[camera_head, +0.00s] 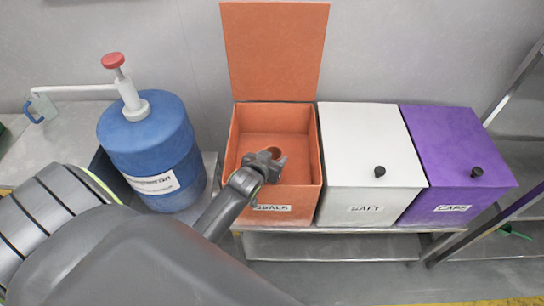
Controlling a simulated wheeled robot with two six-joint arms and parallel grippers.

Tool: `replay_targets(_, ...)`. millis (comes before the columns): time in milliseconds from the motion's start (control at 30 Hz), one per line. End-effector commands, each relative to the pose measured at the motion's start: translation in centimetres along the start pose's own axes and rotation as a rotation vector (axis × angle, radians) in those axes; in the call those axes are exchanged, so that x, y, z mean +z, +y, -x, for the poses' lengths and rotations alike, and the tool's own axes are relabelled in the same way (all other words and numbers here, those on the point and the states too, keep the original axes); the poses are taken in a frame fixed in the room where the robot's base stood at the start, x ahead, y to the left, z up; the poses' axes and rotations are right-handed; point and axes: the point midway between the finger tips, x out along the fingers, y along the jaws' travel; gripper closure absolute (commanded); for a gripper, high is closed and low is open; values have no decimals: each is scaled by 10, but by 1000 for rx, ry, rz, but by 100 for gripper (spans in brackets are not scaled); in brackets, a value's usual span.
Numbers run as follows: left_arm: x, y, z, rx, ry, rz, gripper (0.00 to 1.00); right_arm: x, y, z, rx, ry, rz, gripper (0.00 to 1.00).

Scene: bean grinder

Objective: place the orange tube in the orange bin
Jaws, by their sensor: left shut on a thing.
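The orange bin (317,165) stands on a low metal bench with its lid (275,50) raised against the wall. Its inside looks empty where I can see it. My left gripper (266,163) is over the bin's opening, near the front part, and is shut on the orange tube (273,152). Only a small reddish end of the tube shows at the fingertips; the rest is hidden by the gripper. I cannot tell how high the tube is above the bin floor. My right gripper is not in view.
A white bin (365,140) and a purple bin (450,150), both with closed lids and black knobs, stand right of the orange bin. A blue barrel (150,140) with a red-topped pump (114,62) stands at left.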

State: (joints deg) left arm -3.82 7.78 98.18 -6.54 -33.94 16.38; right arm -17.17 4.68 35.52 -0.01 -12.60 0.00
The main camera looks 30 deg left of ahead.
Motion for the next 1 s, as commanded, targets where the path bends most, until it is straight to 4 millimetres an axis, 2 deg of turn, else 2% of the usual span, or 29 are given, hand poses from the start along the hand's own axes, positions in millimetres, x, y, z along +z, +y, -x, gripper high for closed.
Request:
replay_targets(133, 1, 0, -1, 0, 2, 0, 86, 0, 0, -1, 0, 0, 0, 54)
replay_targets(167, 2, 0, -1, 0, 0, 0, 44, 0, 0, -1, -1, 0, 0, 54)
replay_targets(300, 2, 0, -1, 0, 0, 0, 26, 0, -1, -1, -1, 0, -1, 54)
replay_targets(600, 0, 0, 0, 0, 0, 0, 25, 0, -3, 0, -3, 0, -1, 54)
replay_targets(767, -13, 0, 8, 1, 2, 0, 25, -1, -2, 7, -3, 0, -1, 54)
replay_targets(1000, -8, 0, 46, 0, 0, 2, 25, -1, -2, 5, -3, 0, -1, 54)
